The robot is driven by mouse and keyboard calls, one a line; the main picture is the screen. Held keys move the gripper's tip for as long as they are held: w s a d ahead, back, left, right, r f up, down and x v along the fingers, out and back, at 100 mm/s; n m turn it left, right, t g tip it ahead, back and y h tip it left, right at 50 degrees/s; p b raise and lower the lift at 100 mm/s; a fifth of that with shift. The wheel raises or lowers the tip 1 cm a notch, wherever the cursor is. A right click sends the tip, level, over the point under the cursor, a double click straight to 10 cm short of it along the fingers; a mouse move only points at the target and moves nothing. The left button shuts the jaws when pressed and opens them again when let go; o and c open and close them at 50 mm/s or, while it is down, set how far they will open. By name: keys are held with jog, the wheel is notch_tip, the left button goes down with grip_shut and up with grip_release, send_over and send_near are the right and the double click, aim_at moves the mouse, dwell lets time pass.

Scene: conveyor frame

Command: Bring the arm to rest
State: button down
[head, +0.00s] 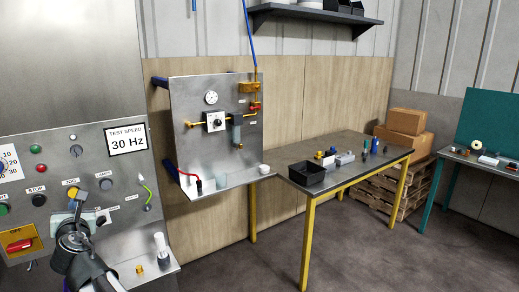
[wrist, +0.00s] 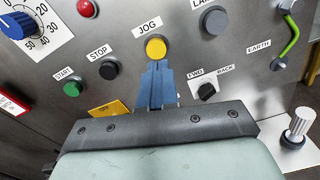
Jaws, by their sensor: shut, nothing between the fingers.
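My gripper (wrist: 156,68) is shut and empty, its two blue fingers together in the wrist view. The fingertips point at the grey control panel (wrist: 236,50), right at the lower edge of the yellow JOG button (wrist: 155,46). I cannot tell whether they touch it. In the head view my gripper (head: 77,207) is at the lower left in front of the same panel (head: 60,145), with the JOG button (head: 72,192) just above it.
Near the gripper are a green START button (wrist: 72,89), a black STOP button (wrist: 109,70), a black FWD/BACK selector (wrist: 207,92) and a green earth lead (wrist: 291,38). A white-topped knob (wrist: 299,125) stands at lower right. A worktable (head: 350,168) stands further right, with open floor before it.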

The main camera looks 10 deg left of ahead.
jog(key=s+d+f+m+g+h, duration=0.1)
jog(key=d+f+m+g+h, duration=0.15)
jog(key=d+f+m, duration=0.45)
jog(key=s+d+f+m+g+h, duration=0.1)
jog(key=d+f+m+g+h, duration=0.15)
jog(key=f+m, duration=0.9)
jog(key=s+d+f+m+g+h, duration=0.1)
jog(key=d+f+m+h, duration=0.35)
jog(key=f+m, duration=0.45)
jog(key=s+d+f+m+g+h, duration=0.2)
jog(key=d+f+m+g+h, duration=0.3)
jog(key=d+f, duration=2.1)
jog(key=s+d+f+m+g, duration=0.3)
jog(key=s+d+f, duration=0.3)
jog(key=d, duration=0.6)
jog(key=s+d+f+m+g+y, duration=0.1)
jog(key=s+d+f, duration=0.5)
jog(key=d, duration=0.6)
jog(key=s+d+f+m+g+y, duration=0.1)
jog(key=s+d+f+m+g, duration=0.3)
jog(key=d, duration=0.8)
notch_tip(320, 180, down, 2)
jog(key=shift+s+f+m+g, duration=0.3)
jog(key=shift+s+m, duration=0.35)
jog(key=shift+s, duration=0.45)
